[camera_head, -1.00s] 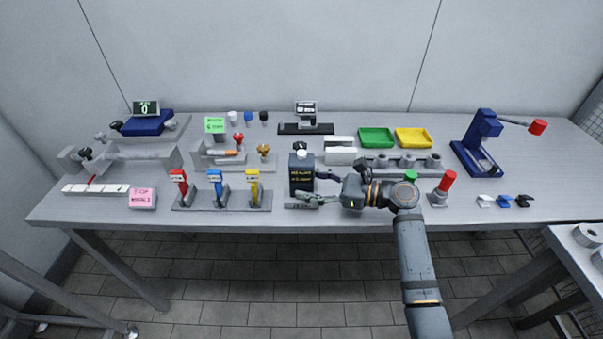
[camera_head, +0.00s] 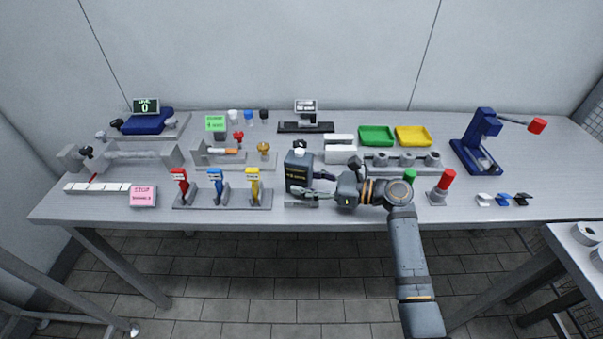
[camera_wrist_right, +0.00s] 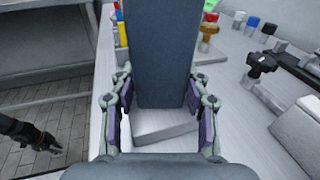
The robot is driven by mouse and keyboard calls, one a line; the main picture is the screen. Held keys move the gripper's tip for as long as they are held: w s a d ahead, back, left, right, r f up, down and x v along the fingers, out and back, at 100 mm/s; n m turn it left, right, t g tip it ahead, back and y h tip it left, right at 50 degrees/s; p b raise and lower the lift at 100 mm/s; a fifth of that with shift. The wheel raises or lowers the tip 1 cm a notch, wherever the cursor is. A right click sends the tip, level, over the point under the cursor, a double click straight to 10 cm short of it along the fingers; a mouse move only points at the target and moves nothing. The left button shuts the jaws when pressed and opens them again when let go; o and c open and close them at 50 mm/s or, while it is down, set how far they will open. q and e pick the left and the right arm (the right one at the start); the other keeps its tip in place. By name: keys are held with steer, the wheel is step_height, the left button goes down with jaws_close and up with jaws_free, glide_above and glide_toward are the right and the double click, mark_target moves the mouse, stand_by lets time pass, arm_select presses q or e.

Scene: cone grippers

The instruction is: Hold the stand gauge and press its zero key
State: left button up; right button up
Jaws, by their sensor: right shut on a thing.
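The stand gauge (camera_head: 297,174) is a dark slate box with yellow marks on its front and a white piece on top. It leans slightly in the head view. My right gripper (camera_head: 316,184) is shut on it from the right. In the right wrist view the gauge (camera_wrist_right: 160,50) fills the space between the two fingers (camera_wrist_right: 158,105). A light grey base (camera_wrist_right: 165,126) shows below it; whether they touch I cannot tell. The zero key cannot be made out. A dark arm part (camera_wrist_right: 30,135), probably my left gripper, shows over the floor; its jaws are unclear.
Red, blue and yellow handled tools (camera_head: 216,187) stand in a rack left of the gauge. White blocks (camera_head: 340,150) and green (camera_head: 376,136) and yellow (camera_head: 413,136) trays lie behind to the right. A red-topped post (camera_head: 446,180) stands right of my forearm.

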arm_select(q)
jaws_close()
steer(key=shift+w, duration=0.1)
stand_by(1.2)
